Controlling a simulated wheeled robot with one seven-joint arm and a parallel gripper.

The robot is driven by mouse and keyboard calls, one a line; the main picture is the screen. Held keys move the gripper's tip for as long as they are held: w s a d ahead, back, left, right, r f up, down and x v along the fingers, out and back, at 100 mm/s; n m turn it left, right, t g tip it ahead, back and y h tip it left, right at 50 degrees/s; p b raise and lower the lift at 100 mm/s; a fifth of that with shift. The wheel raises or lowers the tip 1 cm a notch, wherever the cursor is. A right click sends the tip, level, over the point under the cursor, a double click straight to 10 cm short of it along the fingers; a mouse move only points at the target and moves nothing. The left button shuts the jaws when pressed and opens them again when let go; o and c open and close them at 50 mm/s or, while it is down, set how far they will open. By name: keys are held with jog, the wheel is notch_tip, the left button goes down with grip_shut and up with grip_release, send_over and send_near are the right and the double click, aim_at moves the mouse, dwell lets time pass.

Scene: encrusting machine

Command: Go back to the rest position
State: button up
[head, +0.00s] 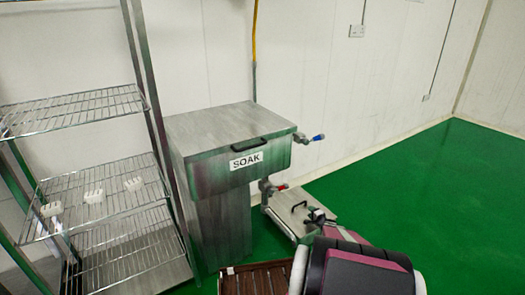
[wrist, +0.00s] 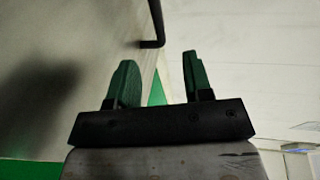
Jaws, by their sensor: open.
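My gripper (wrist: 158,75) shows in the wrist view with its two green fingers apart and nothing between them. Beyond the fingertips is a pale metal surface with a dark bar handle (wrist: 154,25). In the head view my arm is at the lower right, in front of a low metal lid with a handle (head: 299,206). The fingers cannot be made out clearly in the head view.
A steel tank labelled SOAK (head: 225,125) stands against the wall, with a blue-handled valve (head: 318,137) and a red-handled valve (head: 281,187). A wire rack (head: 80,110) at left holds small white pieces (head: 93,196). A brown slatted surface (head: 256,279) lies low in front. Green floor at right is clear.

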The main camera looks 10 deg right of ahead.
jog(key=s+a+r+n+g+y, duration=0.2)
jog(key=s+a+r+n+g, duration=0.15)
jog(key=a+r, duration=0.45)
jog(key=s+a+r+n+g+y, duration=0.1)
jog(key=s+a+r+n+g, duration=0.25)
jog(key=a+r, duration=0.5)
jog(key=s+a+r+n+g+y, duration=0.25)
jog(key=s+a+r, duration=0.25)
jog(key=a, duration=0.5)
jog(key=s+a+r+n+g+h, duration=0.2)
jog(key=s+r+h, duration=0.3)
jog(key=s+r, duration=0.3)
jog(key=s+a+r+n+g+h, duration=0.3)
jog(key=s+r+h, duration=0.2)
jog(key=s+r, duration=0.3)
jog(key=s, duration=0.4)
jog(key=shift+s+a+r+g, duration=0.15)
jog(key=shift+r+g, duration=0.05)
jog(key=shift+g, duration=0.15)
